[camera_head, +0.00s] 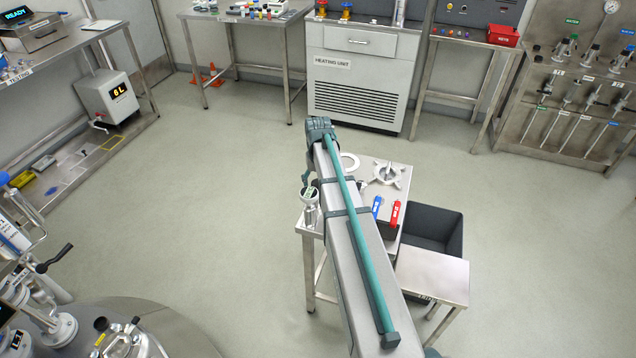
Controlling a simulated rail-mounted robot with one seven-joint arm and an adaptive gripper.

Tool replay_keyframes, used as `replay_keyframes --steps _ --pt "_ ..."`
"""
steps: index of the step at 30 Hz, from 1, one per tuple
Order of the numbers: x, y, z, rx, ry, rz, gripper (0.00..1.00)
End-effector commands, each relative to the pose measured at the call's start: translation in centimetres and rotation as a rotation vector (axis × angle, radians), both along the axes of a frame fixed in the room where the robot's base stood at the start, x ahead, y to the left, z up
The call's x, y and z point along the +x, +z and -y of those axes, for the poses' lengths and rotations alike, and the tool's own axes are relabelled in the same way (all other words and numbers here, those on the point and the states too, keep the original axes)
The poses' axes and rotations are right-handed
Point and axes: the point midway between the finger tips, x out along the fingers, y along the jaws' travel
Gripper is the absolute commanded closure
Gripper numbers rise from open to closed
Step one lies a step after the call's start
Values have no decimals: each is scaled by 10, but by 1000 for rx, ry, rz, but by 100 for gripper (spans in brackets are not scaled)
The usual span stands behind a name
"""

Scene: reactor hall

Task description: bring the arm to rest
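My arm (352,235), a long grey link with a teal tube along it, reaches from the bottom edge up to the middle of the view. Its far end is a dark teal joint (318,130), above the far edge of a small steel table. A small dark teal part shows just left of the link, above a metal fitting with a gauge (309,197). This may be part of my gripper (306,178), but its fingers cannot be made out. I cannot tell whether it touches the fitting or holds anything.
The steel table (372,176) bears a white ring (349,161), a metal flange (386,173), and blue (377,206) and red (396,215) handled items. A dark bin (433,224) stands to its right. A vessel (150,328) is lower left. Open floor lies around the table.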

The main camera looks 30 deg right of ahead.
Motion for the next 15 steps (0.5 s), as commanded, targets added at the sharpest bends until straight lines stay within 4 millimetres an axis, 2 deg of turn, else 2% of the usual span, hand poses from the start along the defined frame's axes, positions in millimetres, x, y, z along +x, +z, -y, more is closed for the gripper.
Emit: replay_keyframes --steps 9,15 --pt "0 1 0 0 0 0 24" --pt "0 14 0 0 0 0 24"
